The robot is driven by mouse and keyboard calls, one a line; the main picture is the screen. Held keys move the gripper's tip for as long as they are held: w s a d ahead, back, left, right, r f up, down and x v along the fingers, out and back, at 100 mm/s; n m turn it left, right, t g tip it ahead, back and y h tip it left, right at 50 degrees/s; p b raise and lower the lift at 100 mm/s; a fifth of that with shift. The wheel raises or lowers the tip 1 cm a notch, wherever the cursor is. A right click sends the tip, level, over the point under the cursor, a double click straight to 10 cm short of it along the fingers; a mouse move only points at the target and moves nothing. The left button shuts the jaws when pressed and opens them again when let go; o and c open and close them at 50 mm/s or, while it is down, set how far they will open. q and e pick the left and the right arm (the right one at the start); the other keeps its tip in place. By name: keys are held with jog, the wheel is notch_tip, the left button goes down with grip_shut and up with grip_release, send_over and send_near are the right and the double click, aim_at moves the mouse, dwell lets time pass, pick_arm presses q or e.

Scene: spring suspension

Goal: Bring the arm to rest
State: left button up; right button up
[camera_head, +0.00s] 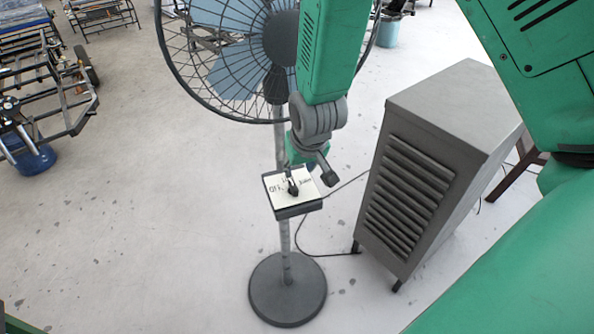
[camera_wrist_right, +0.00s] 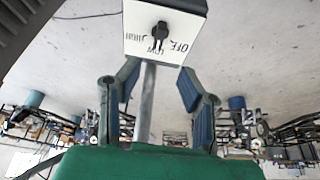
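The pedestal fan (camera_head: 281,38) stands on a round dark base (camera_head: 288,290). On its pole is a control box (camera_head: 297,209) with a white top marked OFF, LOW and HIGH. A black knob (camera_head: 293,189) sits on that face. In the right wrist view the knob (camera_wrist_right: 160,31) appears to point towards LOW. My right gripper (camera_head: 308,165) is just behind the box in the head view and partly hidden. In the wrist view its fingers (camera_wrist_right: 158,76) are spread, empty and apart from the knob; the pole shows between them. My left gripper is out of view.
A grey louvred cabinet (camera_head: 412,190) stands close to the right of the fan. A black cable (camera_head: 325,254) lies on the floor between them. Metal frames (camera_head: 55,100) and a blue bucket (camera_head: 30,158) are at the far left. The floor left of the fan is clear.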

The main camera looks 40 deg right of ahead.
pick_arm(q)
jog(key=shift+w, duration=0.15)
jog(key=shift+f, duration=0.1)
pick_arm(e)
jog(key=shift+f, duration=0.15)
pick_arm(q)
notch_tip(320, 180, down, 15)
jog(key=b, duration=1.5)
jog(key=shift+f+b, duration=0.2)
jog(key=shift+b, duration=0.1)
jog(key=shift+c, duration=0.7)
pick_arm(e)
jog(key=s+a+f+n+g, duration=0.1)
jog(key=s+f, duration=1.1)
jog(key=f, duration=0.4)
jog(key=s+a+f+n+g+y, duration=0.1)
jog(key=s+f+n+g, duration=0.1)
jog(key=s+f, duration=1.1)
notch_tip(320, 180, down, 3)
jog(key=shift+s+n+g, duration=0.25)
jog(key=shift+n+g, duration=0.05)
